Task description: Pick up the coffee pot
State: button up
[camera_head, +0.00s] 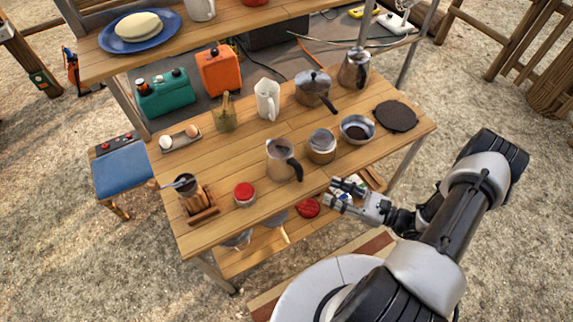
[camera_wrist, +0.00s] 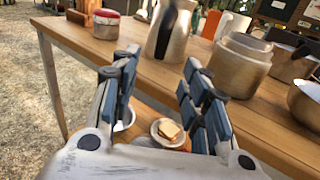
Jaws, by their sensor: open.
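A silver coffee pot (camera_head: 280,155) with a black handle stands upright near the front middle of the wooden table (camera_head: 225,160). In the wrist view the pot (camera_wrist: 179,42) stands beyond my fingertips, its black handle on the near side. My gripper (camera_head: 342,194) is open and empty, off the table's front edge, to the right of and nearer than the pot. In the wrist view its fingers (camera_wrist: 158,66) are spread apart and do not touch the pot. A second metal pot with a dark handle (camera_head: 354,70) stands at the table's far right corner.
A round metal canister (camera_head: 321,148) stands close to the right of the pot, with a metal bowl (camera_head: 357,129) beyond. A red-lidded jar (camera_head: 244,193) stands to the left. A plate with bread (camera_wrist: 170,132) lies below the tabletop.

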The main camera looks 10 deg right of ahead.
aim_at(300, 175)
jog(key=x, duration=0.7)
jog(key=shift+b, duration=0.4)
jog(key=shift+b+x, duration=0.6)
jog(key=shift+x, duration=2.05)
jog(key=shift+r, duration=0.15)
jog(key=shift+d, duration=0.1)
jog(key=shift+c, duration=0.2)
grip_shut()
